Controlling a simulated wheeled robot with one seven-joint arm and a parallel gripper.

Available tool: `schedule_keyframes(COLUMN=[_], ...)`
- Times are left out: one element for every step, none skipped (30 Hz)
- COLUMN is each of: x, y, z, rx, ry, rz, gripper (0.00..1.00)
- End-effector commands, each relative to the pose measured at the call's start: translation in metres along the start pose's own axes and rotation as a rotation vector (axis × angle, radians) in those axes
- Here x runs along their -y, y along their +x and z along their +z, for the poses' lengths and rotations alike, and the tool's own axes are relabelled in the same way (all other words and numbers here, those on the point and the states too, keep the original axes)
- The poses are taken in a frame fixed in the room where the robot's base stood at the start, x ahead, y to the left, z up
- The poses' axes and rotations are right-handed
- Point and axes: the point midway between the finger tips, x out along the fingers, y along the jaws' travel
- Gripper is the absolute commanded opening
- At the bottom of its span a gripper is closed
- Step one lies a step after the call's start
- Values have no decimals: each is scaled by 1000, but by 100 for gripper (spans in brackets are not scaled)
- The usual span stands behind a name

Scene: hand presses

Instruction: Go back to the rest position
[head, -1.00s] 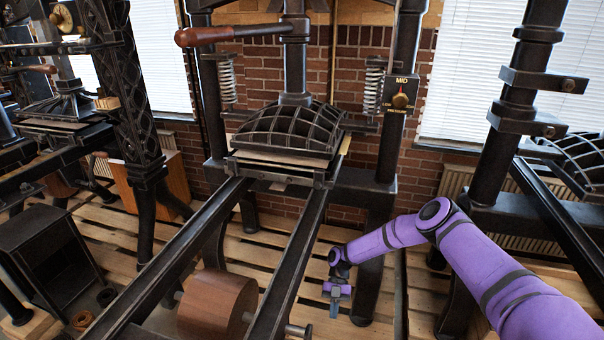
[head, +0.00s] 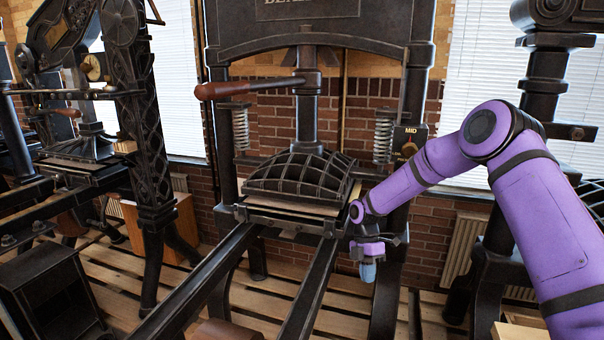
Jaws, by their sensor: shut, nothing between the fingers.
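I cannot tell whether the gripper touches the press.
Two black rails (head: 206,279) run from the bed toward me. Another press (head: 83,155) stands at the left, and a third upright (head: 541,90) at the right behind my arm. A black open box (head: 50,300) is at lower left. Pallet flooring (head: 125,276) lies below.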

Motion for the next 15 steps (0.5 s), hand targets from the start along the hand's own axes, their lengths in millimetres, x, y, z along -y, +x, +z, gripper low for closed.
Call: schedule_keyframes(x=[11, 18, 26, 33, 40, 49, 56, 63, 72, 80, 87, 98, 105, 113, 124], y=[-17, -26, -37, -45, -53, -63, -71, -78, -88, -94, -101, -110, -116, -122, -130], z=[-2, -3, -5, -6, -8, -11, -12, -14, -16, -18, -20, -23, -25, -27, -30], rx=[23, 35, 49, 59, 68, 80, 89, 97, 107, 114, 120, 127, 133, 138, 143], ry=[44, 73, 113, 143, 174, 214, 244, 274, 315, 345, 377, 419, 450, 481, 523], rz=[18, 27, 39, 49, 60, 74, 86, 97, 114, 126, 139, 156, 170, 184, 204], gripper=[0, 0, 0, 0, 0, 0, 0, 0, 0, 0, 0, 0, 0, 0, 0])
